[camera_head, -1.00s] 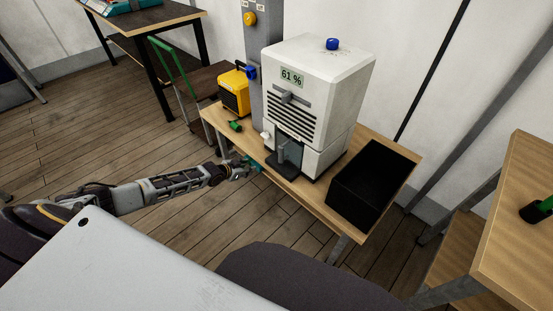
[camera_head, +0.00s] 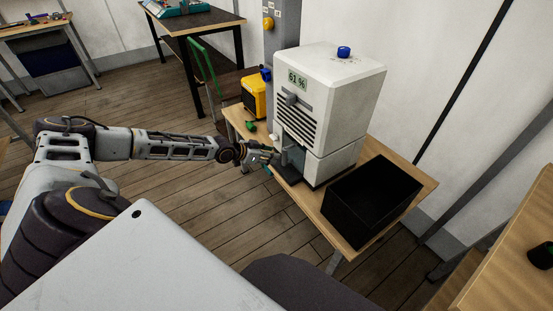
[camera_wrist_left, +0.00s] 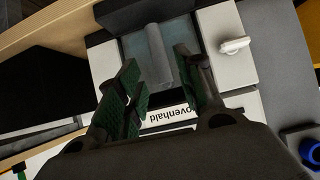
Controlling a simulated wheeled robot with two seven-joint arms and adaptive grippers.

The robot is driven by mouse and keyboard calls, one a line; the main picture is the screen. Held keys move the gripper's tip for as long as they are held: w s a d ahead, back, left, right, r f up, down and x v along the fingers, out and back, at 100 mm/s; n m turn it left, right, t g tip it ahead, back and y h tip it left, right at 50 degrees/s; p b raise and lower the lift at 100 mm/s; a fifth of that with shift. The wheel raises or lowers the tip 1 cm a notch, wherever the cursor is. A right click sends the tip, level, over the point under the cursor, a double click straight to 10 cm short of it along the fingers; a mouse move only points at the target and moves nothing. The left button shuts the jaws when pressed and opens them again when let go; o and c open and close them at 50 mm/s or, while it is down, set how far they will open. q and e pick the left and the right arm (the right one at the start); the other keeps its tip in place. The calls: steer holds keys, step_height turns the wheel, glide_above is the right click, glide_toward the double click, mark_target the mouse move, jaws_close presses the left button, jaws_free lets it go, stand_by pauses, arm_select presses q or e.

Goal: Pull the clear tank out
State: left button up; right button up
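The white dehumidifier (camera_head: 335,95) stands on a small wooden table, its display reading 61 %. The clear tank (camera_head: 292,157) sits in the lower front of it, grey-tinted and partly hidden by my gripper. In the left wrist view the tank (camera_wrist_left: 138,48) shows as a translucent panel with an upright grey handle bar (camera_wrist_left: 158,58). My left gripper (camera_head: 276,157) is right in front of the tank. In the left wrist view its fingers (camera_wrist_left: 160,72) are apart, one on each side of the bar; I cannot tell whether they touch it. My right gripper is not in view.
A black open bin (camera_head: 370,200) stands on the table right of the dehumidifier. A yellow unit (camera_head: 254,96) and a small green item (camera_head: 250,126) are to its left. A white knob (camera_wrist_left: 235,46) sits beside the tank. Open floor (camera_head: 225,215) lies in front.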

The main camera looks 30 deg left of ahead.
arm_select(q)
steer(key=shift+s, duration=0.1)
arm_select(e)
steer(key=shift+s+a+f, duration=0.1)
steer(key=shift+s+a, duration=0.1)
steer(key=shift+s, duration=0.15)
arm_select(q)
steer(key=shift+d, duration=0.1)
steer(key=shift+b+x, duration=2.8)
steer(key=shift+x, duration=1.05)
jaws_close()
steer(key=shift+r, duration=0.25)
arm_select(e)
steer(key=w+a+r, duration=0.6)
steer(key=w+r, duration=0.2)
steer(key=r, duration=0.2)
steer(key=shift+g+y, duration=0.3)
